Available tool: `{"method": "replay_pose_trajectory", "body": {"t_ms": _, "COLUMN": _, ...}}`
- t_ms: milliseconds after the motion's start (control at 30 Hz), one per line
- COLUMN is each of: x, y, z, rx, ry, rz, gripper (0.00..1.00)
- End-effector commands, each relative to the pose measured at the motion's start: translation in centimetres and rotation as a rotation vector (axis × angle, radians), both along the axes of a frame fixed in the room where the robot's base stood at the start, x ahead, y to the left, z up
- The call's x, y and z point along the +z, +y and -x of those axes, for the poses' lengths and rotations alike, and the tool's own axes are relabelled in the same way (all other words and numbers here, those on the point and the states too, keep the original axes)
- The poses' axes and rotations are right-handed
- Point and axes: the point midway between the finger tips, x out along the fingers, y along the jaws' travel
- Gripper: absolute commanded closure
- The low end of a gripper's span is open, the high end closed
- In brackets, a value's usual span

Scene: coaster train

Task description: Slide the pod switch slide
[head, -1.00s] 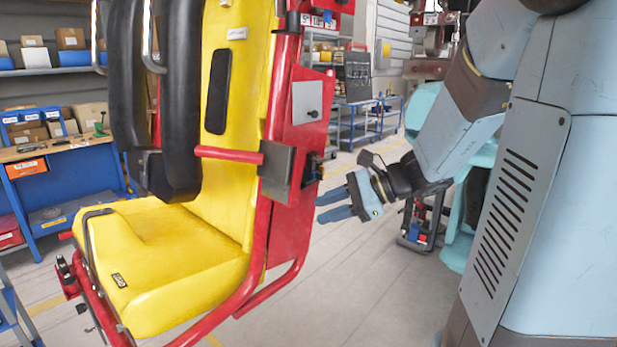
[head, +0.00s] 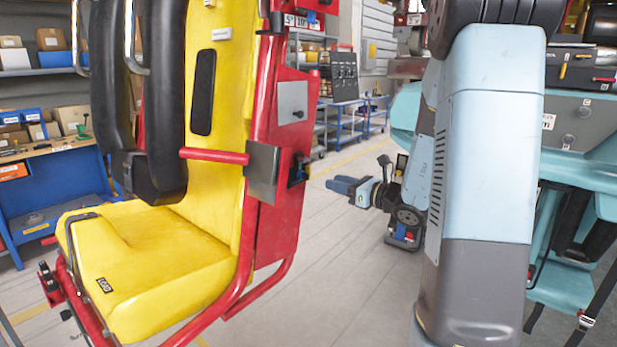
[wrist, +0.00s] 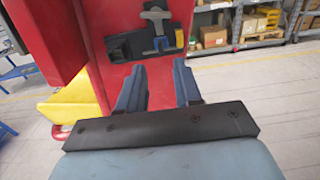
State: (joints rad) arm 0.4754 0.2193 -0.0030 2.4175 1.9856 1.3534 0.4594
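A small switch panel with a grey T-shaped slide (wrist: 157,28) sits on the red side of the coaster seat (wrist: 118,95) in the wrist view. A dark recess lies beside the slide. In the head view the switch area (head: 298,170) shows as a small dark and blue fitting on the seat's red side, partly seen from the edge. My gripper (head: 335,185) is to the right of it, fingers pointing left toward the seat, with a clear gap. In the wrist view my gripper (wrist: 158,78) is open and empty, its fingers apart below the slide.
A grey box (head: 263,172) and a red bar (head: 214,155) stick out near the switch. A teal seat (head: 560,240) stands at the right behind my arm. Shelves with boxes (wrist: 215,37) stand farther back. The floor between seat and arm is clear.

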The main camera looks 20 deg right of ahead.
Motion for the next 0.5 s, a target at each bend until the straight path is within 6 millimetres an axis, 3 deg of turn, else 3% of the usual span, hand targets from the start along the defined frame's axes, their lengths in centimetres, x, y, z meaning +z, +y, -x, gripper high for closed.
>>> {"method": "replay_pose_trajectory", "body": {"t_ms": 500, "x": 0.0, "y": 5.0, "z": -6.7, "rx": 0.002, "ry": 0.001, "rz": 0.001, "gripper": 0.66}}
